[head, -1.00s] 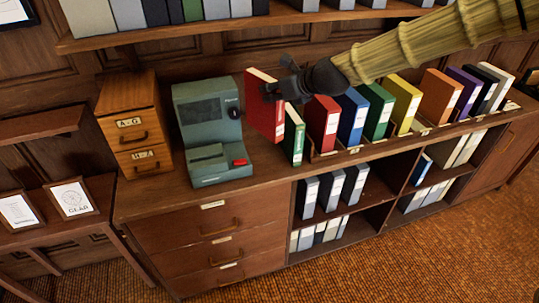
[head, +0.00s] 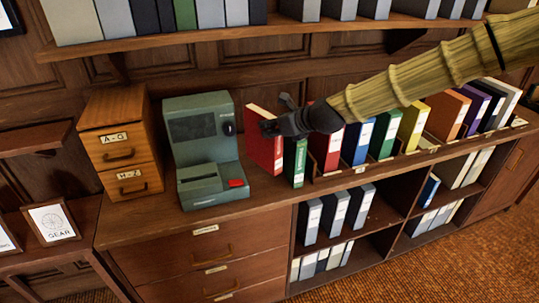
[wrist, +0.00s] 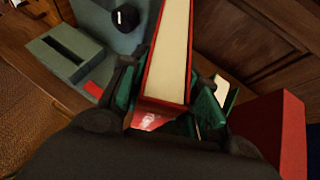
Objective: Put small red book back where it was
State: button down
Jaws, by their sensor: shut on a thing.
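A red book (head: 264,142) with pale page edges stands tilted left of a green book (head: 295,160) on the cabinet top. My gripper (head: 272,124) is at its upper right side. In the wrist view the red book (wrist: 172,60) lies between the two fingers of my gripper (wrist: 168,88), which are shut on it. A second red book (head: 326,150) stands in the row of books to the right. I cannot tell whether the held book's lower end touches the cabinet top.
A grey-green machine (head: 207,150) stands close left of the held book. A wooden drawer box (head: 119,140) is further left. Blue, green, yellow and other books fill the rack (head: 365,160) to the right. A shelf of binders (head: 290,27) runs above.

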aim_at(273, 147)
jog(key=shift+w+f+p, duration=0.1)
jog(key=shift+f+p, duration=0.85)
jog(key=shift+f, duration=2.9)
jog(key=c, duration=1.3)
grip_release()
jog(key=shift+d, duration=0.1)
jog(key=shift+b+v, duration=1.45)
jog(key=shift+v, duration=4.6)
